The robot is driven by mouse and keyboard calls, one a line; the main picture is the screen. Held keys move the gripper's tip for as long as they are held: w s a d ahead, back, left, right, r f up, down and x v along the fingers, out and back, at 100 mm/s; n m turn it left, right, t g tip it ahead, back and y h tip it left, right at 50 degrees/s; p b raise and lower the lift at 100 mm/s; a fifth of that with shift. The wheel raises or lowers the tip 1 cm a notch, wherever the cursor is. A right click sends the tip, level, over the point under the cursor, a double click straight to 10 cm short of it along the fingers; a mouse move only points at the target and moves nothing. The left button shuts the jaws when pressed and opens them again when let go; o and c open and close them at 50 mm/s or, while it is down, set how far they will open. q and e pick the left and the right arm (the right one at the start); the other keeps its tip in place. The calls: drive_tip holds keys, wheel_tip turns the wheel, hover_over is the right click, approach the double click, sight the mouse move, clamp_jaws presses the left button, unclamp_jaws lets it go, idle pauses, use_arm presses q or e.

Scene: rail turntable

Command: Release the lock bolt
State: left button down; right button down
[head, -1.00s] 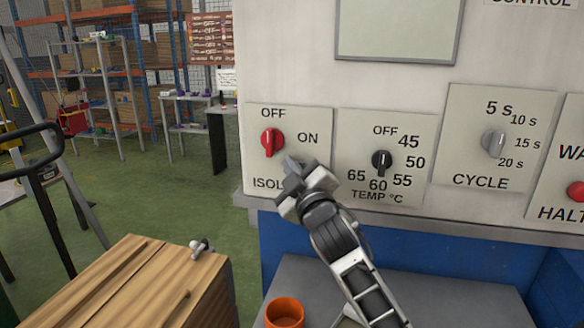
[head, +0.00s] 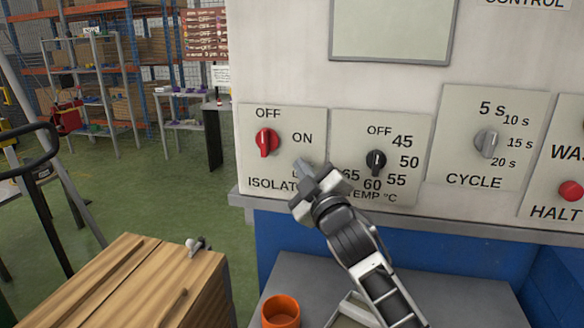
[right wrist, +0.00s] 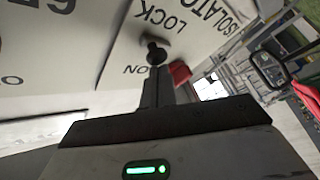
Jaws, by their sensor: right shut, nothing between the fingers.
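The lock bolt (right wrist: 157,52) is a small dark knob beside the word LOCK on the isolator plate (right wrist: 200,30), in the right wrist view. My right gripper (head: 305,168) is shut and empty, in front of the lower right of the isolator plate (head: 258,172). In the right wrist view its fingertips (right wrist: 157,72) overlap the bolt's near side; I cannot tell whether they touch. The red isolator knob (head: 267,142) stands upright, beside OFF and ON marks. My left gripper is out of view.
The black temperature knob (head: 376,161) is close right of my gripper, with the grey cycle knob (head: 487,143) further right. A red halt button (head: 571,190) is at the right edge. Below are an orange cup (head: 281,311) and a wooden box (head: 150,285).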

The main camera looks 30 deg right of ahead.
drive_tip(key=a+r+p, duration=0.3)
drive_tip(key=b+v, duration=0.2)
drive_tip(key=v, duration=0.7)
drive_tip(key=shift+f+b, duration=0.25)
drive_tip(key=shift+b, duration=0.05)
drive_tip(key=shift+d, duration=0.1)
drive_tip(key=s+a+f+m+g+y, duration=0.1)
drive_tip(key=s+a+f+g, duration=0.15)
drive_tip(key=f, duration=0.45)
drive_tip(key=s+a+f+g+y, duration=0.1)
drive_tip(key=a+f+y, duration=0.15)
drive_tip(key=f, duration=0.45)
drive_tip(key=s+a+f+m+g+y, duration=0.1)
drive_tip(key=a+f+g, duration=0.15)
drive_tip(key=f, duration=0.45)
drive_tip(key=s+a+f+m+g+y, duration=0.2)
drive_tip(key=s+a+f, duration=0.5)
drive_tip(key=s+f, duration=0.4)
wheel_tip(320, 180, down, 2)
drive_tip(key=shift+s+f+m+g, duration=0.25)
drive_tip(key=shift+m+g, duration=0.35)
drive_tip(key=shift+g, duration=0.4)
